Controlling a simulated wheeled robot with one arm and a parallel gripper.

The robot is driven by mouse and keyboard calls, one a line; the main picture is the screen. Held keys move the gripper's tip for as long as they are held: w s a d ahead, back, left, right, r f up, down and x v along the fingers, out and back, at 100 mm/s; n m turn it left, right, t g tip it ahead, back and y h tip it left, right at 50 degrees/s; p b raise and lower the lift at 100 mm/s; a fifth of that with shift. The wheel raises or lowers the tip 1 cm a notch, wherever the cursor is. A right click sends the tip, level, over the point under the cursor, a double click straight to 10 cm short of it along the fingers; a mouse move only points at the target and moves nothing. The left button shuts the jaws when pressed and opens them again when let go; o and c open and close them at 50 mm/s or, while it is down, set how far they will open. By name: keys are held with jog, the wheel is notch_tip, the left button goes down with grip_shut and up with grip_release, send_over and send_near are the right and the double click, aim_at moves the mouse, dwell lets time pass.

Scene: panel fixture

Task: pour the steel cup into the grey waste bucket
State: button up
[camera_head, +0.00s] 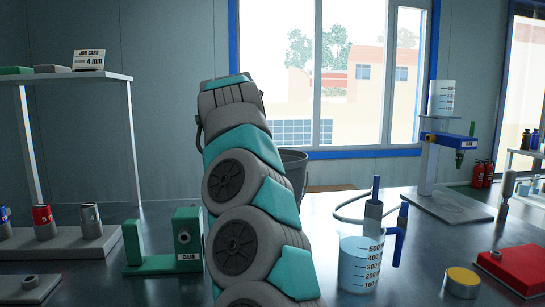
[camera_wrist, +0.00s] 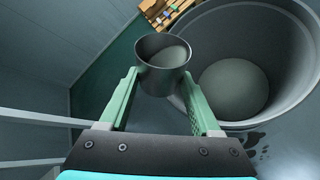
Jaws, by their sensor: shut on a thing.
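The steel cup (camera_wrist: 158,86) is between the two green fingers of my gripper (camera_wrist: 160,74) in the wrist view, and the gripper is shut on it. A pale grey round surface shows inside the cup; I cannot tell whether it is contents or the bare bottom. The grey waste bucket (camera_wrist: 235,42) is large and open, just right of the cup, with a smooth grey surface low inside. From this angle the cup's rim overlaps the bucket's left edge. In the head view the bucket (camera_head: 293,163) is partly hidden behind my arm, which also hides my gripper and the cup.
A measuring jug (camera_head: 358,265) with pale blue liquid, a yellow-topped tin (camera_head: 462,283) and a red block (camera_head: 515,270) stand on the bench right of my arm. A green fixture (camera_head: 187,240) is on the left. Dark wet-looking spots (camera_wrist: 253,142) lie beside the bucket.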

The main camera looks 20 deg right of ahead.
jog(key=shift+d+r+m+y, duration=0.25)
jog(key=shift+r+m+y, duration=0.15)
jog(key=shift+y, duration=0.1)
dwell(0.5)
jog(key=shift+s+f+m+t+y, duration=0.1)
jog(key=shift+f+m+t+y, duration=0.3)
jog(key=shift+m, duration=0.1)
dwell(1.2)
jog(key=shift+d+r+m+y+p, duration=0.3)
jog(key=shift+r+m+y, duration=0.2)
jog(key=shift+m, duration=0.1)
dwell(1.4)
jog(key=shift+s+r+m+t+y+p, duration=0.1)
jog(key=shift+r+m+t+y+p, duration=0.35)
jog(key=shift+r, duration=0.25)
dwell(0.5)
jog(key=shift+s+d+f+b, duration=0.1)
jog(key=shift+d+f+b, duration=0.1)
jog(key=shift+d+b, duration=0.15)
jog(key=shift+f, duration=0.1)
jog(key=shift+s+d+f+m+t+y+b, duration=0.1)
jog(key=shift+d+f+m+t+y+b, duration=0.15)
jog(key=shift+f+b, duration=0.4)
jog(key=shift+s+d+b, duration=0.15)
jog(key=shift+d+b, duration=0.2)
jog(key=shift+d+r+m+y, duration=0.1)
jog(key=shift+m+y, duration=0.2)
jog(key=shift+m, duration=0.1)
